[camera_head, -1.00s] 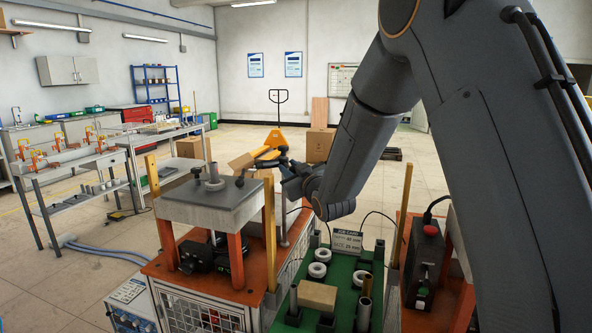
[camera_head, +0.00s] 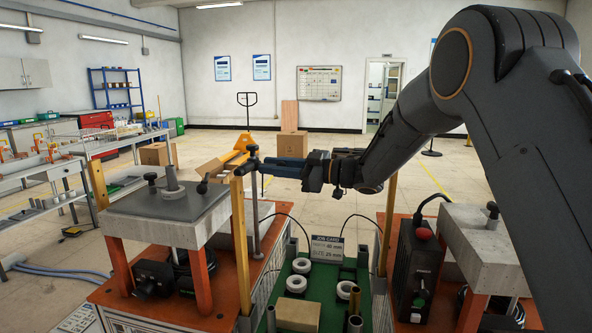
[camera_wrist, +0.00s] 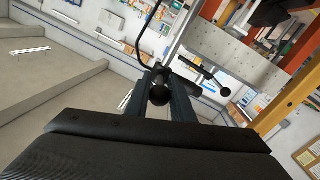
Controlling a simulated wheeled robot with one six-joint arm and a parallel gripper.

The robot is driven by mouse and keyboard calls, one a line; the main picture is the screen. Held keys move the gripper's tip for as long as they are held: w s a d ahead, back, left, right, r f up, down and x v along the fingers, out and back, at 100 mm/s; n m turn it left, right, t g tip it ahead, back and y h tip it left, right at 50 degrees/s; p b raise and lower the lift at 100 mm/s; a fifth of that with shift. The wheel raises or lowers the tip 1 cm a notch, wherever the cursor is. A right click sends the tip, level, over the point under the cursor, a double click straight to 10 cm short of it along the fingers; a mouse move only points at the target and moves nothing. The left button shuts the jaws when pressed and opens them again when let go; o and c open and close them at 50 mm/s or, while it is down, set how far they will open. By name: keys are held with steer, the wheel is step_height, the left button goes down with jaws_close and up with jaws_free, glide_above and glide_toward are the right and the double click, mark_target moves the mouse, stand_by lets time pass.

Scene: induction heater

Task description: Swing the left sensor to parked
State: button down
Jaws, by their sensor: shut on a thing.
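The left sensor is a black piece (camera_head: 252,163) on top of a slim metal post (camera_head: 256,222), beside the right edge of the left heater's grey slab (camera_head: 170,207). My gripper (camera_head: 268,167) reaches in from the right at the height of the post's top, its bluish fingers level and shut on the sensor's black part. In the wrist view a black ball knob (camera_wrist: 158,96) and a black cylinder (camera_wrist: 184,86) sit at the fingers (camera_wrist: 172,92). The exact grip point is partly hidden by the fingers.
Yellow upright posts (camera_head: 241,245) stand by the heaters. A green tray (camera_head: 274,308) with white rings and a job card (camera_head: 327,249) lies between them. A black control box (camera_head: 419,270) with a red button stands right.

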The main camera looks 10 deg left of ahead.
steer(key=shift+w+n+g+b, duration=0.25)
steer(key=shift+n+g+b, duration=0.15)
steer(key=shift+n+g, duration=0.5)
steer(key=shift+r+g, duration=0.1)
steer(key=shift+g, duration=0.3)
steer(key=c, duration=1.6)
jaws_free()
steer(key=shift+a, duration=0.2)
steer(key=shift+d, duration=0.1)
steer(key=shift+w, duration=0.1)
step_height(320, 180, up, 10)
steer(key=shift+f+b, duration=0.1)
steer(key=shift+b, duration=0.9)
